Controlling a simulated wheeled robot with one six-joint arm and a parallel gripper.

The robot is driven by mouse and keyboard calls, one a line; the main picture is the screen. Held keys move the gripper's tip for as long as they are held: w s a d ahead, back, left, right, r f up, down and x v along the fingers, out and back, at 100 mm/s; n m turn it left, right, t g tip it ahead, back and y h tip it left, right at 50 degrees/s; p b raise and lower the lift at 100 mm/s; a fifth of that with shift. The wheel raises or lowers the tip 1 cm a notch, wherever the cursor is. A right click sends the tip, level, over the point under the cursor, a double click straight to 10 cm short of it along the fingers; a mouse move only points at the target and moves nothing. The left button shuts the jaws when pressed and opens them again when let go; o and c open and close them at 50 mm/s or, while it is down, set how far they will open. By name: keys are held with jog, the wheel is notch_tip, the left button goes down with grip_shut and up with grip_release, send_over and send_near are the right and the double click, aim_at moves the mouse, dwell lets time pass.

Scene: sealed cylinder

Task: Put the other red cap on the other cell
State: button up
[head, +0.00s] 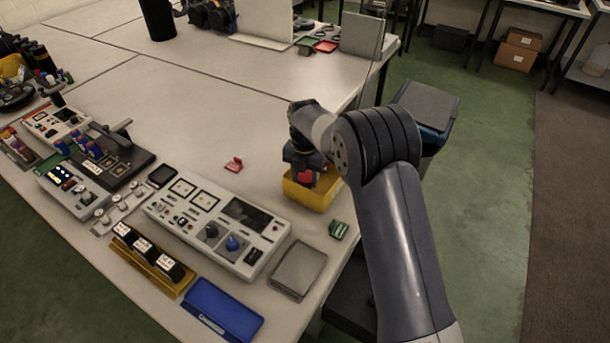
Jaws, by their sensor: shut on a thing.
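My gripper (304,168) is low over a yellow open bin (322,197) near the table's right edge. It is shut on a small red piece (306,177), which looks like a red cap; the bin wall and my arm hide part of it. Another red piece (233,164) lies on the bare table to the left of the bin, apart from my gripper. Small blue and red upright pieces (88,147) stand by a black device at the left; I cannot tell whether they are cells. Three black blocks with white labels (145,246) sit in a yellow tray at the front.
A grey control panel (215,222) with knobs lies left of the bin. A green piece (339,230), a grey flat box (298,270) and a blue tray (222,309) lie along the front edge.

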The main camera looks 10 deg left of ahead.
aim_at(305, 179)
jog(key=o, duration=1)
jog(key=shift+o, duration=0.6)
jog(key=o, duration=0.4)
jog(key=shift+r+p, duration=2.3)
jog(key=shift+r, duration=1.2)
